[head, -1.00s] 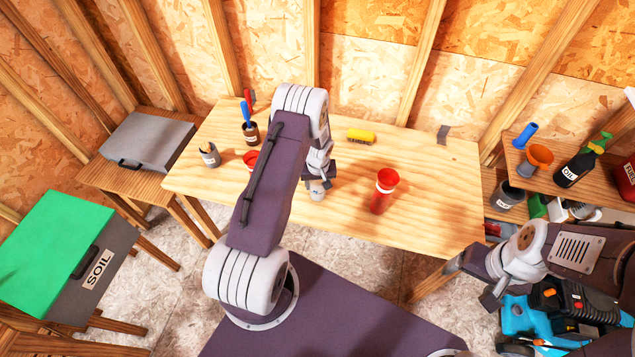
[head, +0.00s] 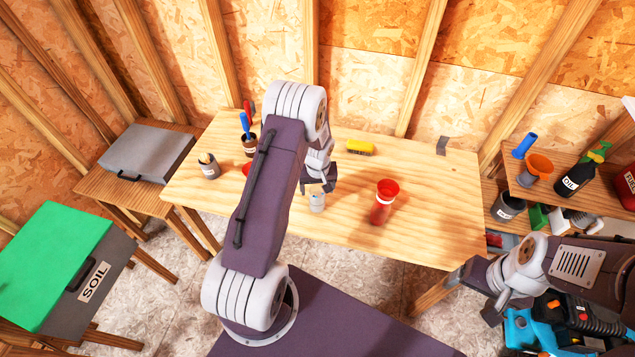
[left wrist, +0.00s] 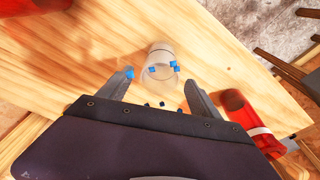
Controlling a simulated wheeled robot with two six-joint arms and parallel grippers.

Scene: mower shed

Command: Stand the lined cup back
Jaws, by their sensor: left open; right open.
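In the left wrist view the cup (left wrist: 160,56) looks clear or whitish with small blue marks, lying in front of and between the open fingers (left wrist: 158,82). I cannot tell whether the fingers touch it. A red cup with a white band (head: 384,203) stands to its right, and it shows beside the right finger in the left wrist view (left wrist: 250,118). Another red cup (head: 247,169) is mostly hidden behind my left arm. My right gripper (head: 470,292) is open and empty, off the bench's front right.
A yellow brush (head: 360,147) lies at the back of the bench (head: 430,215). A dark pot with a blue-handled tool (head: 248,145) and a grey labelled pot (head: 209,166) stand at the left. A shelf with bottles (head: 570,180) is at the right. The bench's right half is mostly clear.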

